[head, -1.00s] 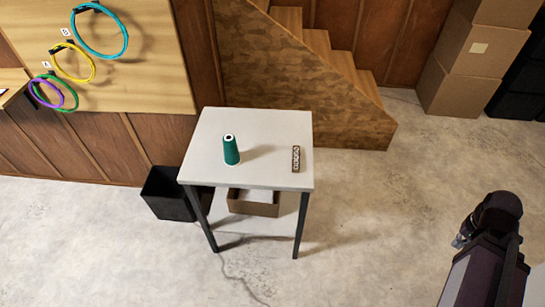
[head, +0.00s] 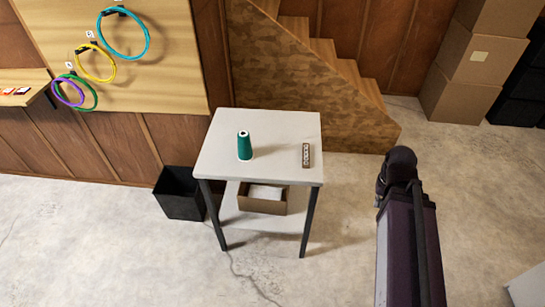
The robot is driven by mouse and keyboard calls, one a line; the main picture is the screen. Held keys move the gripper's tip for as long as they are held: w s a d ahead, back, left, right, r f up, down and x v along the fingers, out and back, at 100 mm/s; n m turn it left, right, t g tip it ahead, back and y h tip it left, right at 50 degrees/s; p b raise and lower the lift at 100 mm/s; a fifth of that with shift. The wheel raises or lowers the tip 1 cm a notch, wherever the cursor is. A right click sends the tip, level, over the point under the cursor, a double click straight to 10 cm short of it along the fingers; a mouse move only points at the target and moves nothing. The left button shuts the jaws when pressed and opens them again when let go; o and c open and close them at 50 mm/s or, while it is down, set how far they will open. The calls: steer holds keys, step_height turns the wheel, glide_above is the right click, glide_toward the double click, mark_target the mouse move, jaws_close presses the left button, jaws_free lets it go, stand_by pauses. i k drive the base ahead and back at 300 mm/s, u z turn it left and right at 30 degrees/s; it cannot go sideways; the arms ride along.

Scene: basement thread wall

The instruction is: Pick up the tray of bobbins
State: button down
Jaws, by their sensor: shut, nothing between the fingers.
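The tray of bobbins (head: 306,155) is a small, narrow dark tray with several pale round bobbins in a row. It lies near the right edge of the white table (head: 270,125). Only my arm (head: 405,230) shows, dark and rising at the right of the picture. It is to the right of the table and apart from it. The fingers of my gripper do not show.
A green thread cone (head: 244,146) stands on the table, left of the tray. A cardboard box (head: 262,204) sits on the lower shelf. A black bin (head: 179,197) stands left of the table. Stairs (head: 330,105) and stacked cartons (head: 465,65) are behind.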

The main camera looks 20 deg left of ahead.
mark_target(305, 146)
steer(key=u, duration=0.65)
steer(key=k, duration=0.95)
steer(key=z, duration=0.1)
steer(key=i, duration=0.8)
steer(key=u, duration=0.05)
